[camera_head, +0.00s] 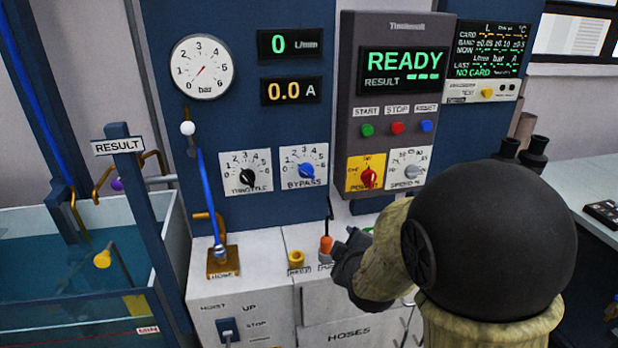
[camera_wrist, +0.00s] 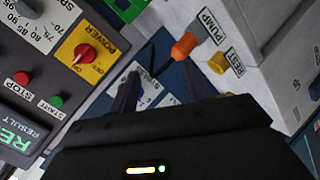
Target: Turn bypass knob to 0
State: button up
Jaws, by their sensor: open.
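The bypass knob (camera_head: 307,171) is blue and sits on a white dial plate marked from 0 to 6, on the blue panel. Its exact pointer setting is too small to read surely. My gripper (camera_head: 349,250) is below and right of this dial, apart from it, and partly hidden by my arm. In the wrist view the two fingers of my gripper (camera_wrist: 161,88) stand apart with nothing held between them. Part of a white dial plate (camera_wrist: 150,90) shows beyond the fingers; which dial it is, I cannot tell.
The throttle knob (camera_head: 246,176) is black, left of bypass. The red power knob (camera_head: 368,178) is to the right. An orange pump plug (camera_head: 326,244) with a black tube rises near my gripper. A yellow rest holder (camera_head: 296,259) stands beside it. A water tank (camera_head: 60,290) is left.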

jog(key=s+d+f+m+g+h, duration=0.1)
jog(key=s+d+f+m+g, duration=0.2)
jog(key=s+d+m+g, duration=0.2)
jog(key=s+d+f+m+g+h, duration=0.1)
jog(key=s+d+f+m+g, duration=0.3)
jog(key=s+m, duration=0.5)
jog(key=s+d+g, duration=0.1)
jog(key=s+d, duration=0.1)
jog(key=s, duration=0.2)
jog(key=shift+s+f, duration=0.15)
jog(key=shift+s, duration=0.2)
jog(key=shift+c, duration=1.3)
